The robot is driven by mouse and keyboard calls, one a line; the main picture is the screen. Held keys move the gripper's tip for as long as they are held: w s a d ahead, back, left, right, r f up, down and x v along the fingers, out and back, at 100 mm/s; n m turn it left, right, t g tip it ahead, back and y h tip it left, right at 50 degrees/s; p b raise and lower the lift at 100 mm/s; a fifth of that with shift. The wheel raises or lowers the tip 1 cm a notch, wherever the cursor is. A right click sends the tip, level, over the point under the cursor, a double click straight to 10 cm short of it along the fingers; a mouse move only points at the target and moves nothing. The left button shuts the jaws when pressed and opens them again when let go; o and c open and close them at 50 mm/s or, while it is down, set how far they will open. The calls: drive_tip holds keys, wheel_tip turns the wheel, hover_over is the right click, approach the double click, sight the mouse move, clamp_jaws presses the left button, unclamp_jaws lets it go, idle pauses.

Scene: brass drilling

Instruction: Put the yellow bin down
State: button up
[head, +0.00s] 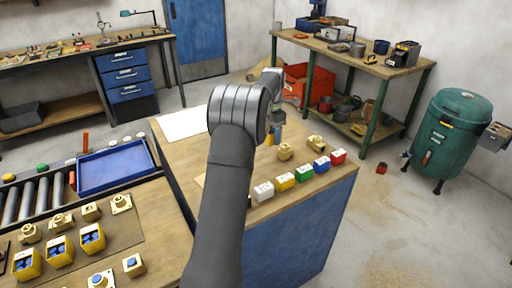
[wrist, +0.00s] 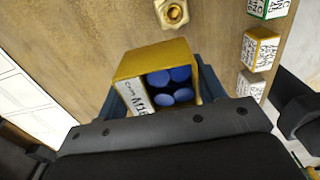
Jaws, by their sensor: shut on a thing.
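The yellow bin (wrist: 160,58) is between the fingers of my gripper (wrist: 163,88) in the wrist view. It has a white printed label on one side and several blue round pieces (wrist: 168,76) inside. My gripper is shut on the bin's sides. In the head view my gripper (head: 276,112) is over the wooden top of the blue bench (head: 222,158), and my arm hides most of the bin; only a small yellow patch (head: 269,140) shows below it. I cannot tell whether the bin touches the bench top.
A row of coloured labelled blocks (head: 285,182) lines the bench's front edge. Brass fittings (head: 285,151) stand behind them, and a white sheet (head: 184,123) lies at the left. A blue tray (head: 115,168) and several yellow bins (head: 59,250) are further left.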

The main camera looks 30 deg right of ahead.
drive_tip(key=w+f, duration=0.1)
drive_tip(key=w, duration=0.1)
drive_tip(key=w+a+f, duration=0.1)
drive_tip(key=w, duration=0.1)
drive_tip(key=w+a+f, duration=0.1)
drive_tip(key=w+f, duration=0.1)
drive_tip(key=shift+w+a, duration=0.1)
drive_tip(key=shift+a, duration=0.15)
drive_tip(key=shift+f, duration=1.95)
drive_tip(key=shift+f, duration=0.1)
drive_tip(key=o, duration=1)
drive_tip(key=shift+f, duration=0.1)
wheel_tip(320, 180, up, 12)
drive_tip(key=shift+r, duration=0.2)
drive_tip(key=shift+f, duration=0.1)
drive_tip(key=shift+f, duration=4.05)
